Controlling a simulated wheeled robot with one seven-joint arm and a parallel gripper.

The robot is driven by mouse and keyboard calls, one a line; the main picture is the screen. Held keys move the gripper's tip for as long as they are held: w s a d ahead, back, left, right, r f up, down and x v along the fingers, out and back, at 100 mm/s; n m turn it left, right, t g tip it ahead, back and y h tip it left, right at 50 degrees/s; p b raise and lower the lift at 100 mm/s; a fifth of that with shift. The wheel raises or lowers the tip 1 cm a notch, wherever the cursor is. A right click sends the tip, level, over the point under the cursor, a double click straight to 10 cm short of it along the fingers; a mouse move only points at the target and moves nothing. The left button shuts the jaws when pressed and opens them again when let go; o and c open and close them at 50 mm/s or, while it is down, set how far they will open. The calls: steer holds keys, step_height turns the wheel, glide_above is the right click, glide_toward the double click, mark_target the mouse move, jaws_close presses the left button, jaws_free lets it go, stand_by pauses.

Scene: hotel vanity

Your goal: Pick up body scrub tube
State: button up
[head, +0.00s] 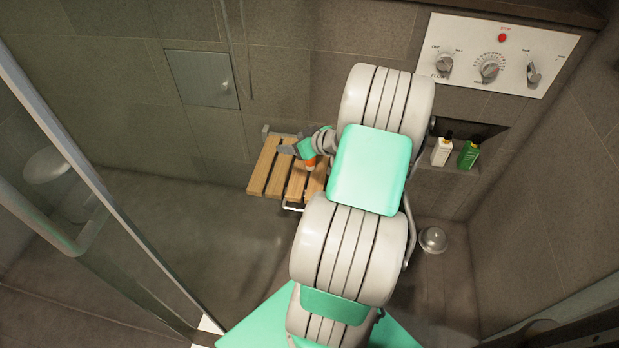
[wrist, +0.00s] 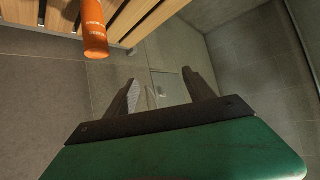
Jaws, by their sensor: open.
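The body scrub tube appears to be the orange tube (head: 310,163) on the slatted wooden seat by the back wall. It is partly covered by my arm and hand in the head view. In the wrist view the orange tube (wrist: 94,28) is at the upper left, cut off by the top edge, in front of the slats. My gripper (wrist: 160,77) is open with nothing between its fingers. The tube is outside the fingers, off to their left in that view. In the head view my gripper (head: 287,150) is small, close beside the tube.
The wooden seat (head: 263,170) is fixed to the wall. A white bottle (head: 441,151) and a green bottle (head: 468,154) stand in a wall niche at right. A control panel (head: 495,56) is above. A glass door (head: 95,190) is at left. The floor left of the seat is clear.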

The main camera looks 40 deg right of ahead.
steer(key=s+d+f+m+t+h+b, duration=0.2)
steer(key=s+d+f+h+b, duration=0.15)
steer(key=d+f, duration=0.45)
steer(key=shift+y, duration=0.25)
steer(key=x, duration=0.7)
steer(key=shift+w+d+r+b, duration=0.15)
steer(key=shift+d+r+b, duration=0.05)
steer(key=shift+r+b, duration=0.15)
steer(key=shift+c, duration=0.3)
jaws_close()
